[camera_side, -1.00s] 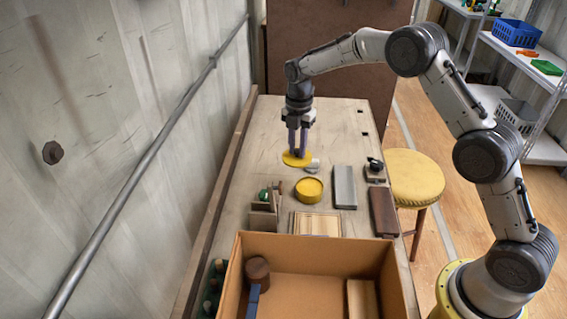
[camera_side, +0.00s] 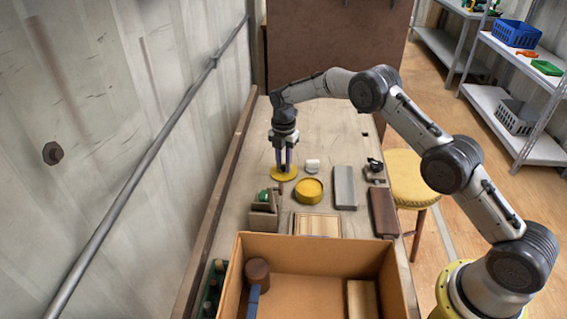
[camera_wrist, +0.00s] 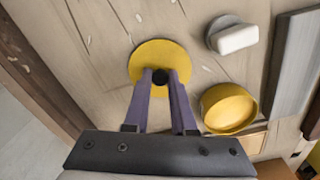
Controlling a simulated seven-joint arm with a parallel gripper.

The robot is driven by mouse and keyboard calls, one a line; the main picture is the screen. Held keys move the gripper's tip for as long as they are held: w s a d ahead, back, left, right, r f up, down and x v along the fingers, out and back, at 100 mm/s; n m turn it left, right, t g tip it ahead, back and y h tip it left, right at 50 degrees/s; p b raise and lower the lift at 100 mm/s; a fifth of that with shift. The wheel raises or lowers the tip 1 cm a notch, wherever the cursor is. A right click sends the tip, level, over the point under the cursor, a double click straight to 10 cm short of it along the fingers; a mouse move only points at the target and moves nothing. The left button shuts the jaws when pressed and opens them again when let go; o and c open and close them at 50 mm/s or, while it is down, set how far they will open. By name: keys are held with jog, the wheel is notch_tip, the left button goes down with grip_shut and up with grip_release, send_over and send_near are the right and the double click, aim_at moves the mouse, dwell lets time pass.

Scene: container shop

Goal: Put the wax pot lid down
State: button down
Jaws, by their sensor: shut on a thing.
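The wax pot lid is a flat yellow disc (camera_side: 284,174) with a dark knob (camera_wrist: 158,77). My gripper (camera_side: 285,167) points down over it, its two purple fingers shut on the knob. In the wrist view the lid (camera_wrist: 160,54) lies between and beyond the fingertips (camera_wrist: 158,82). The lid is at or just above the bench top; I cannot tell whether it touches. The round yellow wax pot (camera_side: 309,190) stands to the right and nearer the camera, and it also shows in the wrist view (camera_wrist: 228,107).
A grey block (camera_side: 345,187), a wooden holder (camera_side: 264,214) and a large open box (camera_side: 238,262) are nearer the camera. The bench beyond the lid is clear.

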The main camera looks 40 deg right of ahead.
aim_at(283, 166)
jog(key=shift+f, duration=0.1)
jog(key=c, duration=0.7)
grip_release()
jog(key=shift+c, duration=0.2)
notch_tip(283, 166, up, 12)
jog(key=shift+r, duration=0.2)
